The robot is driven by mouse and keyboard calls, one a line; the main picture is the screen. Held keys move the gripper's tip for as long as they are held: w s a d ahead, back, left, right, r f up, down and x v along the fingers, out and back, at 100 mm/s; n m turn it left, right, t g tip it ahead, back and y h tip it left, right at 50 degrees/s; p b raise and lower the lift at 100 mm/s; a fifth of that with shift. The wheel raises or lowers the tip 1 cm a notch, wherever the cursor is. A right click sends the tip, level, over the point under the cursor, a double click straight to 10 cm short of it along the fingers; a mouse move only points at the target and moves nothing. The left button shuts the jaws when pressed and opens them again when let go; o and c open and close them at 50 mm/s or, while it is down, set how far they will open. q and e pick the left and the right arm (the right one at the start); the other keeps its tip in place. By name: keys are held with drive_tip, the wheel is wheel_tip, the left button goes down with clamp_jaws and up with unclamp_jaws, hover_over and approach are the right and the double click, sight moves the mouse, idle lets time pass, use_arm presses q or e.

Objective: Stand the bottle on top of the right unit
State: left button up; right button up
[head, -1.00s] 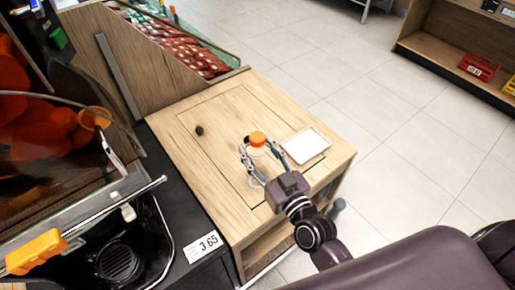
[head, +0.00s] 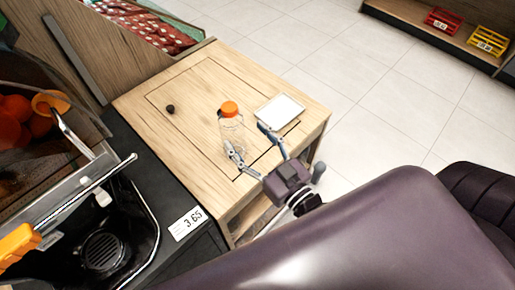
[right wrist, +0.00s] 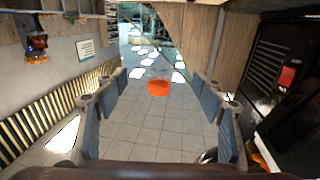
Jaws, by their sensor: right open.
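The clear bottle (head: 231,132) with an orange cap stands upright on the wooden top of the right unit (head: 190,125), left of a white tray. My right gripper (head: 248,141) is open and empty. Its fingers point toward the bottle from the near right side, and the bottle appears clear of them or at most just at the left fingertip. In the right wrist view the orange cap (right wrist: 159,88) shows ahead, centred between the spread fingers; the clear body is hard to make out. My left gripper is not in view.
A white tray (head: 279,110) and a small dark knob (head: 171,109) are on the wooden top. The juicer with oranges (head: 15,112), its dark counter and a price card (head: 188,223) lie at left. Open tiled floor is beyond the unit; a shelf with red and yellow racks (head: 487,41) stands far right.

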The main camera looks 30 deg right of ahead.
drive_tip(key=shift+s+d, duration=0.2)
drive_tip(key=shift+s, duration=0.85)
drive_tip(key=shift+s+d, duration=0.2)
drive_tip(key=shift+s, duration=0.8)
